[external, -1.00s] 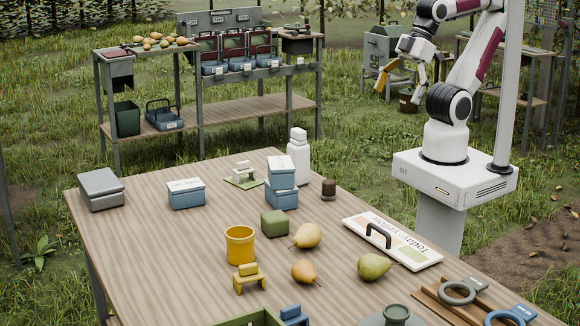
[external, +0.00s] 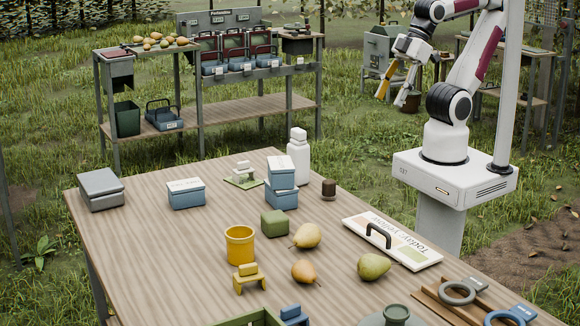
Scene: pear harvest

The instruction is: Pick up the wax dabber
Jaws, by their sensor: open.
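A small dark brown stub (external: 329,188), which looks like the wax dabber, stands upright on the wooden table (external: 150,235) near its far right edge. It is right of the stacked blue boxes and behind the pears. My gripper (external: 393,92) hangs in the air beyond the table's far right side, well above and away from the stub.
A white bottle (external: 298,157) and stacked blue boxes (external: 281,184) stand left of the stub. A green block (external: 274,223), several pears (external: 307,235) and a white board with a dark handle (external: 378,235) lie nearer. The table's left front is clear.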

